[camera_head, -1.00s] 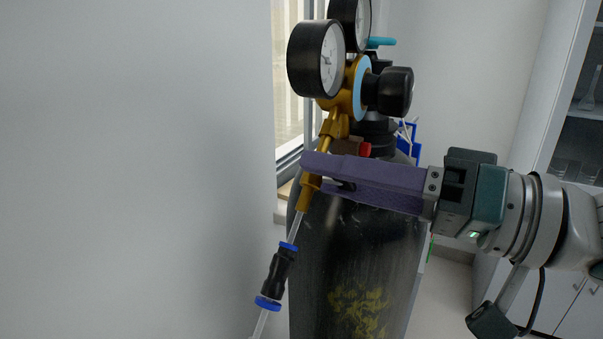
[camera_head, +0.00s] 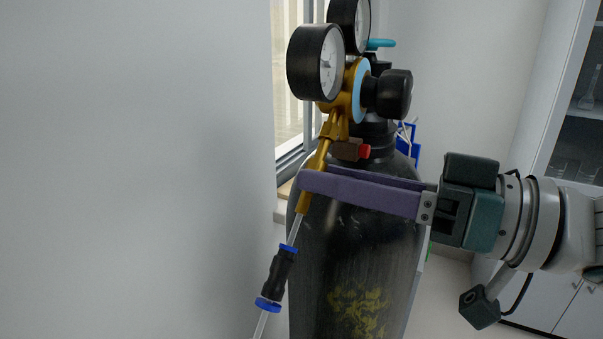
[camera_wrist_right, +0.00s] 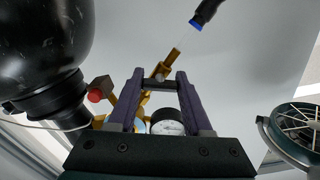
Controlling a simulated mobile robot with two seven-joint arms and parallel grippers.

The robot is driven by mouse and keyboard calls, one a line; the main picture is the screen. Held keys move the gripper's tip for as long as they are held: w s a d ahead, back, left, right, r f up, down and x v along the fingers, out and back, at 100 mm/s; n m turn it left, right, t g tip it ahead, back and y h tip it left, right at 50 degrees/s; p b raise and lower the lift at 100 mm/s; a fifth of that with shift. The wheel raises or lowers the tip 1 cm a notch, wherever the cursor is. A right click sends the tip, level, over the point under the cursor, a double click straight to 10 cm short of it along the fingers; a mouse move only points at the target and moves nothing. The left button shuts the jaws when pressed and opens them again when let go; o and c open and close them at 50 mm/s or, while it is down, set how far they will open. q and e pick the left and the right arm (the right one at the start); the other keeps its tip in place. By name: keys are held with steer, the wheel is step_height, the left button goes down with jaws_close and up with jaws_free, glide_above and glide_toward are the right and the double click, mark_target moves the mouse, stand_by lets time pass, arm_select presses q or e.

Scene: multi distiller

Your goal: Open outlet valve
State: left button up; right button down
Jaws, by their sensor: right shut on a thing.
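The brass outlet valve (camera_head: 322,156) slants down from the gas regulator (camera_head: 358,88), with a clear hose (camera_head: 293,230) below it. My right gripper (camera_head: 305,178) comes in from the right with long purple fingers, its tips at the lower part of the brass stem. In the right wrist view, the fingertips (camera_wrist_right: 160,82) close on a small dark part of the outlet valve beside the brass stem (camera_wrist_right: 166,67). The fingers partly hide that part in the head view, so its exact angle is hard to tell. My left gripper is out of view.
A black gas cylinder (camera_head: 350,250) stands right behind the valve. Two round gauges (camera_head: 317,62) and a black knob (camera_head: 394,93) sit above. A red-tipped fitting (camera_head: 364,152) is close over the fingers. A cabinet (camera_head: 575,130) stands right; a plain wall fills the left.

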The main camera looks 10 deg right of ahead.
steer(key=shift+c, duration=1.6)
jaws_free()
steer(key=b+v, duration=0.2)
steer(key=v, duration=0.8)
steer(key=shift+b, duration=0.3)
